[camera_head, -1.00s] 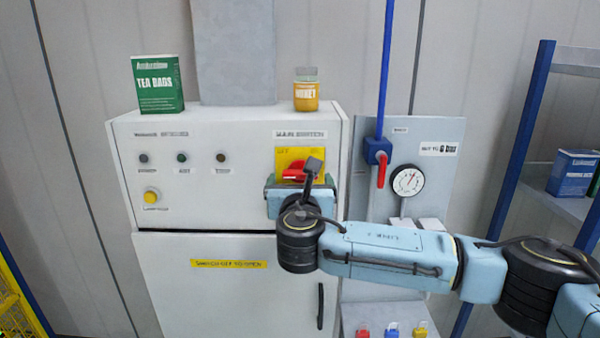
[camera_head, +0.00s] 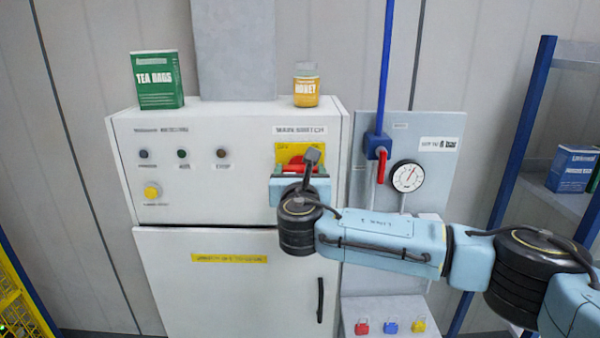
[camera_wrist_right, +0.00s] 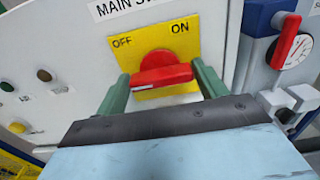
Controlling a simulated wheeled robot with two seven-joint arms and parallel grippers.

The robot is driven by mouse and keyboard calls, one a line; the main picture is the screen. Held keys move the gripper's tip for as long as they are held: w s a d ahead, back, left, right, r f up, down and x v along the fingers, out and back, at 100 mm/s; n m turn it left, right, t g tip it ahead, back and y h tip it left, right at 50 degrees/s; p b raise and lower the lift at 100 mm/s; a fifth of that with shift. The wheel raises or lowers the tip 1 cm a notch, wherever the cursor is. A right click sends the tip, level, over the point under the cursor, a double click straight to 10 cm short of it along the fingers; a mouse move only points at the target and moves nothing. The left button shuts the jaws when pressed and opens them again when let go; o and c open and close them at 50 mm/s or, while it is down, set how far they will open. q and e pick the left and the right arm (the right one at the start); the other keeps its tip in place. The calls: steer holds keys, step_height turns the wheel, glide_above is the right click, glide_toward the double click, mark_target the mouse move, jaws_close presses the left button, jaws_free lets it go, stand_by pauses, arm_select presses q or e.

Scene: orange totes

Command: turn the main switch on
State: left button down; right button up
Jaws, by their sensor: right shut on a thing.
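The main switch is a red rotary handle (camera_wrist_right: 162,76) on a yellow plate (camera_wrist_right: 155,45) marked OFF on the left and ON on the right. It also shows in the head view (camera_head: 306,168), partly hidden by my wrist. The handle lies roughly level across the plate in the head view, and its white mark is at the left end in the wrist view. My right gripper (camera_wrist_right: 162,89) is shut on the handle, one green finger at each end. It also shows in the head view (camera_head: 302,176). My left gripper is not in view.
The white cabinet (camera_head: 220,208) carries a tea bags box (camera_head: 158,80) and a honey jar (camera_head: 306,86) on top. Several lamps and a yellow button (camera_head: 152,190) are on its left. A red valve lever (camera_head: 381,167) and a gauge (camera_head: 407,176) stand right of the switch.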

steer(key=m+b, duration=0.2)
steer(key=m, duration=0.1)
steer(key=shift+f+m, duration=0.15)
steer(key=shift+m, duration=0.15)
steer(key=m+b, duration=0.2)
steer(key=m, duration=0.3)
steer(key=shift+d+m, duration=0.15)
steer(key=shift+m, duration=0.15)
steer(key=m+b, duration=0.2)
steer(key=m, duration=0.6)
steer(key=shift+f+m+b, duration=0.1)
steer(key=shift+m+b, duration=0.2)
steer(key=shift+b, duration=0.1)
steer(key=o, duration=1)
